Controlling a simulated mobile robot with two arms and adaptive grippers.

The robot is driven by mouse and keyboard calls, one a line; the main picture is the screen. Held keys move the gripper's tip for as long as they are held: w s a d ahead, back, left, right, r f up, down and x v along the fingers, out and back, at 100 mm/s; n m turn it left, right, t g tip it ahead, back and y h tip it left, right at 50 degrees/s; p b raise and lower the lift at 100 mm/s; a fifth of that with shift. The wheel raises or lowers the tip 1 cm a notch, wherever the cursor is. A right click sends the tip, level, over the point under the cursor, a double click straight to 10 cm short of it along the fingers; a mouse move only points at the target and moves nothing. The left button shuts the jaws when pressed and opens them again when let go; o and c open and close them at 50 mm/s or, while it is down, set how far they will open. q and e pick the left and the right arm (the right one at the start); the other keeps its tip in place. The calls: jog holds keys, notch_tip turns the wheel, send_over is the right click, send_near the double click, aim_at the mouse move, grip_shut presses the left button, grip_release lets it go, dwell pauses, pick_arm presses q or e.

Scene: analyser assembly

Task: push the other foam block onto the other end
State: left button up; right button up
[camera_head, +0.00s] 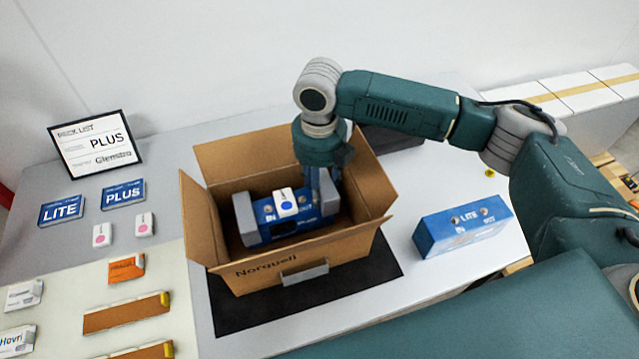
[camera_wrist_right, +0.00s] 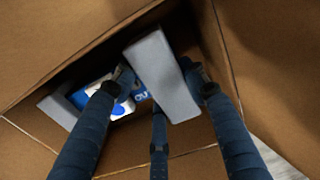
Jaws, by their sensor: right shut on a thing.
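A blue analyser (camera_head: 290,226) with a white label lies inside the open cardboard box (camera_head: 265,276). One grey foam block (camera_head: 245,219) sits on its left end; it shows at the left in the right wrist view (camera_wrist_right: 58,110). My right gripper (camera_head: 325,176) reaches down into the box and is shut on the other grey foam block (camera_head: 328,194). In the right wrist view this block (camera_wrist_right: 163,76) lies between the fingers, over the analyser's right end. How far it is seated on that end cannot be told. My left gripper is not in view.
The box flaps stand open, and a grey piece (camera_head: 304,272) is on its front wall. A blue LITE unit (camera_head: 462,228) stands to the right on the table. A pick list sign (camera_head: 95,146), labels and small parts lie to the left. A dark mat (camera_head: 235,316) lies under the box.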

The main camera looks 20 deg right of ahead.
jog(key=shift+f, duration=0.45)
dwell(0.5)
jog(key=o, duration=1)
notch_tip(320, 180, up, 7)
jog(key=p, duration=0.7)
jog(key=shift+p, duration=0.35)
